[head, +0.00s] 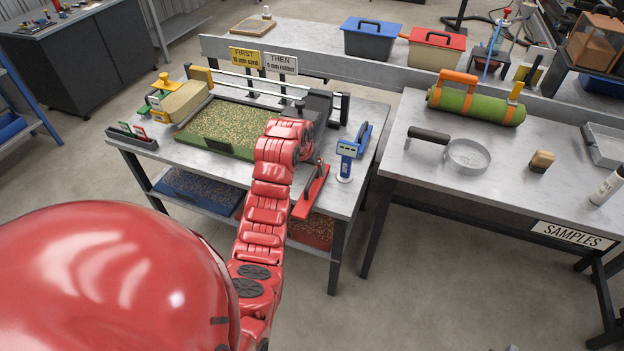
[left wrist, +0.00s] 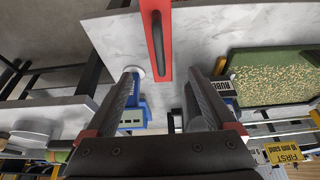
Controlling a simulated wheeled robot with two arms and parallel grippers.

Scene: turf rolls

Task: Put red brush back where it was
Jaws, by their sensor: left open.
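The red brush (head: 312,196), with its dark handle on top, lies along the front right part of the left worktable, near its front edge. In the left wrist view the red brush (left wrist: 166,62) is at top centre, beyond and between the fingertips. My left gripper (head: 308,145) is over the table behind the brush, partly hidden by my red arm in the head view. In the left wrist view the left gripper (left wrist: 160,80) has its two fingers wide apart with nothing between them. The right gripper is not seen.
A blue device (head: 346,160) on a round base stands right of the brush. The turf tray (head: 215,145) lies to the left. A green turf roll (head: 475,107), a round pan (head: 467,156) and a small brown block (head: 541,161) are on the right table.

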